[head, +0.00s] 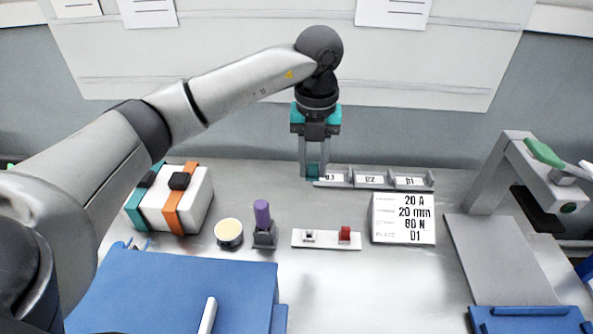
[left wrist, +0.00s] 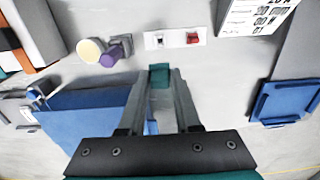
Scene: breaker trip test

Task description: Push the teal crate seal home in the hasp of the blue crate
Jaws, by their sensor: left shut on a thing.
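My left gripper (head: 313,168) is shut on the small teal crate seal (head: 313,171), which shows between its fingertips. It points down beside the left end of the labelled rack, behind the blue crate (head: 180,295). In the left wrist view the seal (left wrist: 160,76) sits between the fingertips of the gripper (left wrist: 161,73), apart from the blue crate (left wrist: 95,112). The blue crate stands at the front left with a flat blue top. I cannot make out its hasp clearly. My right gripper is not in view.
A white box with straps (head: 190,208), a cream round pot (head: 228,233), a purple-handled piece (head: 262,214), a switch plate (head: 326,240), a label card (head: 403,218) and a labelled rack (head: 373,180) stand around. A grey press (head: 500,180) and blue tray (head: 528,320) are right.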

